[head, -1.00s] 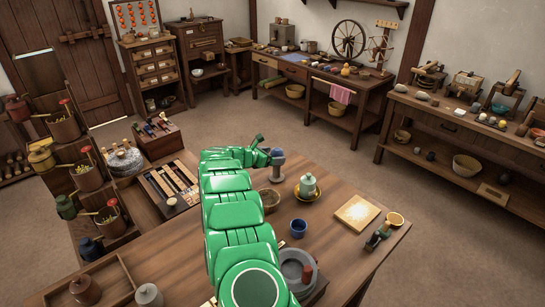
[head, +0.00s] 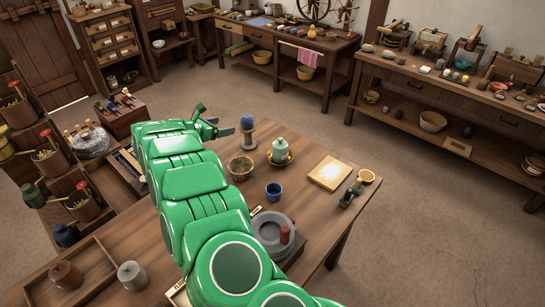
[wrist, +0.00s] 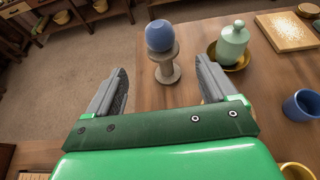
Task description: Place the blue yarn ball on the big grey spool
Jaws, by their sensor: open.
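The blue yarn ball (head: 247,120) sits on top of the upright grey spool (head: 249,139) on the near table. In the wrist view the ball (wrist: 160,35) rests on the upper flange of the spool (wrist: 167,70). My gripper (head: 223,127) is just left of them in the head view, with a gap to the ball. In the wrist view my gripper (wrist: 162,68) is open, its two fingers apart on either side of the spool's line, with nothing between them. The ball and spool stand beyond the fingertips.
A pale green lidded jar (head: 280,151) on a yellow saucer stands right of the spool. A brown bowl (head: 241,168), a blue cup (head: 273,191), a grey round stone piece (head: 268,238) and a pale board (head: 329,173) are also on the table.

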